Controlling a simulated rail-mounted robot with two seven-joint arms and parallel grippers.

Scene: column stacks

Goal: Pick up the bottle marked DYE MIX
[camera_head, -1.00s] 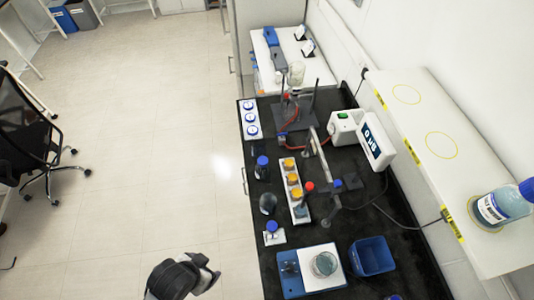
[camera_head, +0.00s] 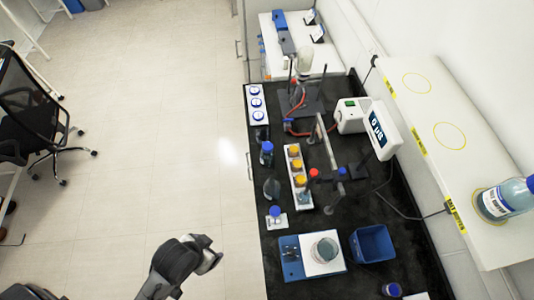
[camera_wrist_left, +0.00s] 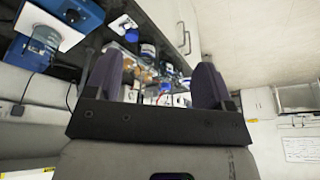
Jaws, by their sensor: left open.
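I cannot read DYE MIX on any bottle. Blue-capped bottles stand along the bench's left side: one toward the back (camera_head: 267,158), a round flask-like one (camera_head: 271,188) and one on a white pad (camera_head: 275,222). Another blue-capped bottle (camera_head: 391,290) is at the bench's near end. A large labelled bottle (camera_head: 497,202) stands on the white shelf; its print is too small to read surely. My left gripper (camera_head: 214,259) is over the floor, left of the bench and apart from every bottle. In the left wrist view its fingers (camera_wrist_left: 154,82) are spread with nothing gripped. My right gripper is not in view.
The black bench (camera_head: 335,220) holds a rack with orange-capped jars (camera_head: 297,165), a blue-and-white device with a dish (camera_head: 305,268), a blue bin (camera_head: 372,244), clamp stands and a display box (camera_head: 380,130). Cables lie at its right. The floor left is open up to a chair (camera_head: 30,120).

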